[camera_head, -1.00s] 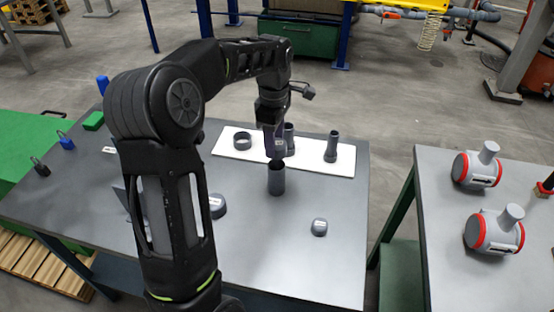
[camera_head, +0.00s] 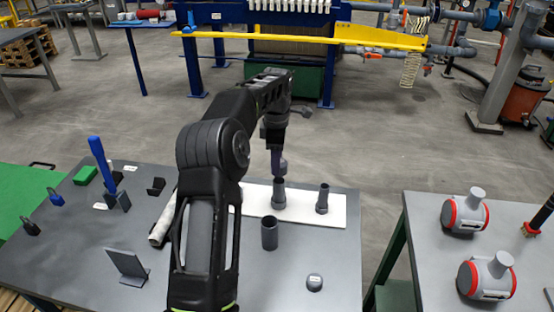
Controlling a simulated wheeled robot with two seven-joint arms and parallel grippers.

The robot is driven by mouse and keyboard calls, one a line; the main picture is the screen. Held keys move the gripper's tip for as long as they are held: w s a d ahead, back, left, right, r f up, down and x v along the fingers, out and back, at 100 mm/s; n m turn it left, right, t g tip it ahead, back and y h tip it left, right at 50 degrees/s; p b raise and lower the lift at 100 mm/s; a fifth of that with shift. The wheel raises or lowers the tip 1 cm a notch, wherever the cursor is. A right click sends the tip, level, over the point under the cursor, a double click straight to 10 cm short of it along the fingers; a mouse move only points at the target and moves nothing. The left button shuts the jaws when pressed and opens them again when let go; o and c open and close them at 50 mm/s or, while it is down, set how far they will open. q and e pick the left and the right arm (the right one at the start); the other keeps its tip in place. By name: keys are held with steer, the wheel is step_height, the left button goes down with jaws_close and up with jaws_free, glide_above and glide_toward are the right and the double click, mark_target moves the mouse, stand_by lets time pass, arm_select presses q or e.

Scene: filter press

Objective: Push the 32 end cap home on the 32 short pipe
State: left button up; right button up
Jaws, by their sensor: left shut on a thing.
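My left gripper (camera_head: 278,166) points straight down over a grey upright pipe fitting (camera_head: 279,195) on the white mat (camera_head: 255,202). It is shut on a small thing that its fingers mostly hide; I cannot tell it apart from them. The fingertips are just above the fitting's top or touching it; I cannot tell which. Another grey upright pipe fitting (camera_head: 322,200) stands to the right on the mat. I cannot read which pipe is the 32 short one. My right gripper is not in view.
A dark open-topped cylinder (camera_head: 269,234) stands in front of the mat. A small round grey cap (camera_head: 314,282) lies near the front of the grey table (camera_head: 335,240). My left arm hides part of the mat. Two grey, red-banded fittings (camera_head: 464,214) (camera_head: 487,276) stand on the right table.

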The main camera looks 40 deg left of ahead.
mark_target(277, 180)
arm_select(q)
steer(key=shift+f, duration=2.7)
steer(key=shift+f+b, duration=0.45)
steer(key=shift+f, duration=0.25)
steer(key=o, duration=1.1)
steer(key=shift+r, duration=0.1)
